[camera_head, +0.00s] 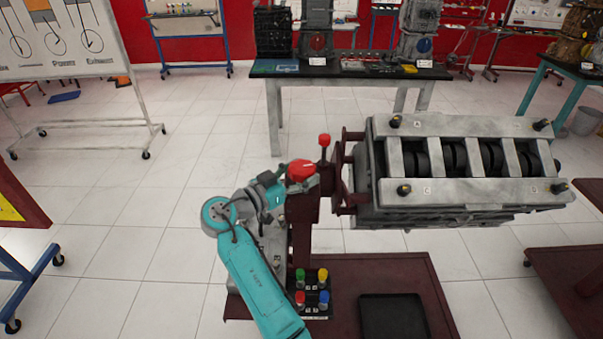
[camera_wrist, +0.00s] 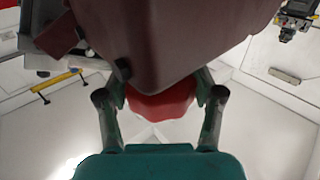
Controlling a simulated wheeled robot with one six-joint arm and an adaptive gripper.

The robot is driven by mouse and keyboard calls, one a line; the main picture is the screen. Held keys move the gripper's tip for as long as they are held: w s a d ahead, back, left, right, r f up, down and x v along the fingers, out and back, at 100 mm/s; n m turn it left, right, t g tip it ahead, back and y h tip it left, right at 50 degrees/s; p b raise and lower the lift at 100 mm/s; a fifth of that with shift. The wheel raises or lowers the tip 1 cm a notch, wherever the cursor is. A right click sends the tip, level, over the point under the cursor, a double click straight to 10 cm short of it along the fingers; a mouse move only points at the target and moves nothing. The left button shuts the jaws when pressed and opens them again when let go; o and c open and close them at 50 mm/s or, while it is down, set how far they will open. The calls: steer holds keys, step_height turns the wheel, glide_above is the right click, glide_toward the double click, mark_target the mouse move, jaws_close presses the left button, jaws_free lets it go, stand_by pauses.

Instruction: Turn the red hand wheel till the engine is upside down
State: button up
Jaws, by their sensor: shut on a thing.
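The red hand wheel (camera_head: 301,170) sits at the top of the dark red stand post (camera_head: 303,220). The engine (camera_head: 460,170) is mounted to the right of the post, with a pale frame of bars uppermost and dark round parts showing between the bars. My gripper (camera_head: 272,187) reaches the wheel from the left; its fingertips are hidden in the head view. In the wrist view, my gripper (camera_wrist: 160,98) has a finger on each side of the red hand wheel (camera_wrist: 160,103) and is shut on it. The maroon housing hides part of the wheel there.
A small red-topped lever (camera_head: 324,142) stands beside the wheel. The stand's base holds several coloured caps (camera_head: 312,288) and a black tray (camera_head: 391,315). A black-topped table (camera_head: 345,70) is behind, a whiteboard (camera_head: 60,45) at left. Pale floor lies open between them.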

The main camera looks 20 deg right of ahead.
steer(key=shift+f+m+g+h, duration=0.1)
steer(key=shift+m+g+h, duration=0.25)
steer(key=shift+m+g, duration=1.15)
steer(key=shift+m+g+h, duration=0.35)
steer(key=shift+m+g, duration=0.45)
steer(key=shift+g, duration=1.3)
steer(key=o, duration=1.2)
steer(key=shift+d+f, duration=0.1)
steer(key=shift+c, duration=0.2)
steer(key=shift+a, duration=0.35)
steer(key=a, duration=0.7)
steer(key=shift+w, duration=0.15)
